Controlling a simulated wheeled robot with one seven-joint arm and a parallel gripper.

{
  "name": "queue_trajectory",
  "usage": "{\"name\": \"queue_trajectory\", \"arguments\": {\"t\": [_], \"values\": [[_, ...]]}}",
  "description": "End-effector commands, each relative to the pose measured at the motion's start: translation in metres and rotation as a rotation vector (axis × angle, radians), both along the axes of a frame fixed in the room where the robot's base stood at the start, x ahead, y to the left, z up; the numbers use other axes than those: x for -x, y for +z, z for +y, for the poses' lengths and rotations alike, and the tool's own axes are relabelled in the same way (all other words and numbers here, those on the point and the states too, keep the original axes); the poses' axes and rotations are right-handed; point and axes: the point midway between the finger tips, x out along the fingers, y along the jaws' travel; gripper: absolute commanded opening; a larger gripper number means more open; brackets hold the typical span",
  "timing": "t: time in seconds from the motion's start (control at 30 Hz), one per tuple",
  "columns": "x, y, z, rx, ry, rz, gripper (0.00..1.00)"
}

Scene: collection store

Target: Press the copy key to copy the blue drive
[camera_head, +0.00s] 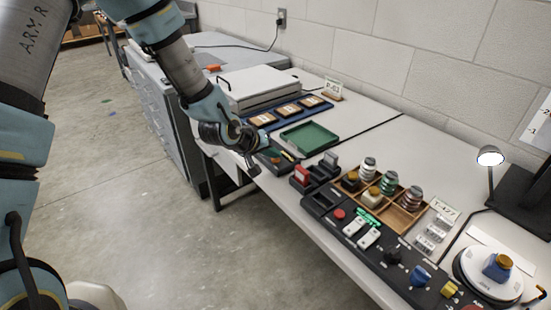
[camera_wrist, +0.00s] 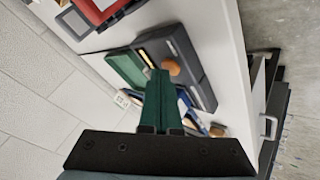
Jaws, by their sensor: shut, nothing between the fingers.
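My gripper (camera_head: 250,168) is at the table's left edge, beside a dark device with a green part and a small orange spot (camera_head: 277,158). In the wrist view my green fingers (camera_wrist: 159,74) are together and empty, their tips over the dark device (camera_wrist: 190,55), close to its round orange-brown button (camera_wrist: 173,67). I cannot tell whether they touch it. The button's label is not readable, so I cannot confirm it as the copy key. I cannot pick out the blue drive with certainty; my fingers hide part of the device.
A green tray (camera_head: 308,137) lies just beyond the device; a red block (camera_head: 300,178) stands nearer. A wooden compartment tray (camera_head: 409,221) and black control panel (camera_head: 392,272) fill the right side. A white box (camera_head: 262,84) stands behind. Open floor (camera_head: 110,180) lies left.

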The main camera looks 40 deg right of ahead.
Motion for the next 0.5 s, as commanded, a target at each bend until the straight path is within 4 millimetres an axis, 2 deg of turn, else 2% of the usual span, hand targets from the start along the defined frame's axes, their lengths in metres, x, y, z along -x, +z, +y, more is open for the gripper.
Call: {"name": "queue_trajectory", "arguments": {"t": [0.27,0.5], "values": [[0.000,0.002,0.000,-0.001,0.000,0.000,0.00],[0.000,0.014,0.000,-0.001,0.000,0.000,0.00]]}}
